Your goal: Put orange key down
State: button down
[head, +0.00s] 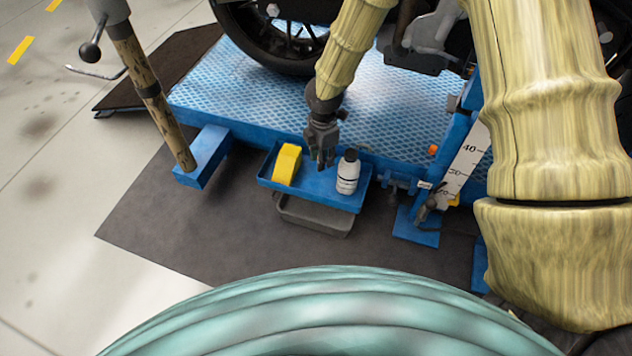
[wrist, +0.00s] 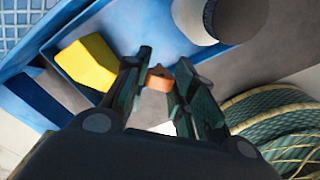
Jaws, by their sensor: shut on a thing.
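My gripper (head: 322,158) is over the small blue tray (head: 318,193) at the side of the blue lift platform. In the wrist view my gripper (wrist: 160,78) is shut on the orange key (wrist: 158,79), a small orange piece between the fingertips. The key is hidden behind the fingers in the head view. The tray floor shows behind the fingers in the wrist view, and I cannot tell how far below the key it lies.
A yellow block (head: 286,164) lies at the tray's left and a white bottle with a dark cap (head: 347,176) stands at its right. A grey bin (head: 313,217) is below the tray. A motorcycle wheel (head: 275,35) stands on the blue platform (head: 225,95). A post (head: 150,90) rises at left.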

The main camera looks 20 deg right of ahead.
notch_tip(320, 180, down, 10)
jog(key=b, duration=0.5)
jog(key=shift+f, duration=0.55)
jog(key=c, duration=1.2)
grip_release()
jog(key=shift+r, duration=0.15)
notch_tip(320, 180, up, 13)
jog(key=p, duration=0.6)
